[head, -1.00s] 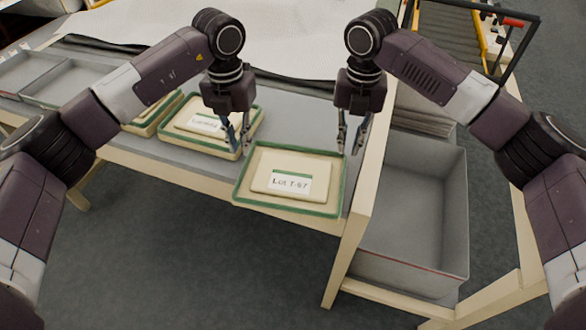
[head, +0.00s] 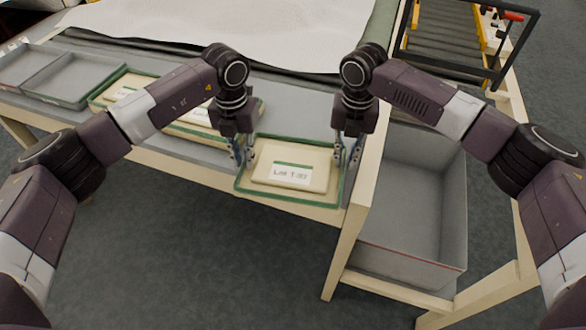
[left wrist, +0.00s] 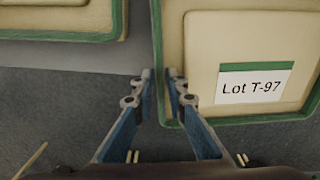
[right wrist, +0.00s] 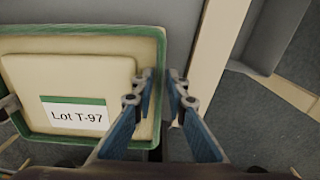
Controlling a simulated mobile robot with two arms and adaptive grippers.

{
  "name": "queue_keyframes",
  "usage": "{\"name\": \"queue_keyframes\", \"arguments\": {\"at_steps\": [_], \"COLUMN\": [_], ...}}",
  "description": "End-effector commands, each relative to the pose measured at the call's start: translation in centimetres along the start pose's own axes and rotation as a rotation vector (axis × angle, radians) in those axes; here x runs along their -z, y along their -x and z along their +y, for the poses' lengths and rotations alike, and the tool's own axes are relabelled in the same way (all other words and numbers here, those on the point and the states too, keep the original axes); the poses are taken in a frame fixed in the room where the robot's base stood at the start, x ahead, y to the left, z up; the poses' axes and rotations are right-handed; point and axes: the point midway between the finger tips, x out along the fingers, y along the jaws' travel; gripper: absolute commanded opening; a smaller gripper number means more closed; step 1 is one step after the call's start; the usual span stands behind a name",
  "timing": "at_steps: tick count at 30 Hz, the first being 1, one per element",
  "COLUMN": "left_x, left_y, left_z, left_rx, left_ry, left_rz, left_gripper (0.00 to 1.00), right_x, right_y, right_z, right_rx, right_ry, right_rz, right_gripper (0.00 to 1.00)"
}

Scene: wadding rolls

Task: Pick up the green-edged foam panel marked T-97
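The green-edged foam panel marked Lot T-97 (head: 291,188) lies flat at the front right end of the grey table. Its label is readable in the left wrist view (left wrist: 252,84) and the right wrist view (right wrist: 76,115). My left gripper (head: 243,164) is at the panel's left edge; in the left wrist view its fingertips (left wrist: 162,76) stand either side of the green rim, a narrow gap apart. My right gripper (head: 347,164) is at the right edge; in the right wrist view its fingertips (right wrist: 161,76) likewise straddle the rim. Both look open; contact is unclear.
Other green-edged panels (head: 186,128) lie to the left, partly behind my left arm. Grey trays (head: 75,76) are further left. A large grey bin (head: 412,212) stands right of the table's wooden end post (head: 352,222). White wadding (head: 240,27) covers the back.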

Motion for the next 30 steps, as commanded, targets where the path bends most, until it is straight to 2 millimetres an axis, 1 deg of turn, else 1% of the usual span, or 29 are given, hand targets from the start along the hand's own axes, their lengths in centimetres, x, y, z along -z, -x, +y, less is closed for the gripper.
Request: {"name": "queue_keyframes", "arguments": {"at_steps": [6, 7, 10, 23, 26, 30], "left_x": [0.0, 0.0, 0.0, 0.0, -0.1, -0.1], "left_y": [0.0, 0.0, 0.0, 0.2, 0.5, 1.4], "left_z": [0.0, 0.0, 0.0, 0.0, 0.0, 0.0], "left_rx": [0.000, 0.000, 0.000, 0.000, 0.000, 0.000], "left_ry": [0.000, 0.000, 0.000, 0.000, 0.000, 0.001], "left_rz": [-0.001, -0.001, -0.001, -0.001, -0.001, -0.001], "left_gripper": [0.13, 0.11, 0.00, 0.00, 0.00, 0.00], "right_x": [0.0, 0.0, 0.0, 0.0, 0.0, 0.0], "right_y": [0.0, 0.0, 0.0, 0.1, 0.4, 1.4], "right_z": [0.0, 0.0, 0.0, 0.0, 0.0, 0.0], "right_rx": [0.000, 0.000, 0.000, 0.000, 0.000, 0.000], "right_ry": [0.000, 0.000, 0.000, 0.000, 0.000, 0.000], "right_rz": [0.000, 0.000, 0.000, 0.000, 0.000, 0.000], "right_gripper": [0.13, 0.11, 0.00, 0.00, 0.00, 0.00]}}
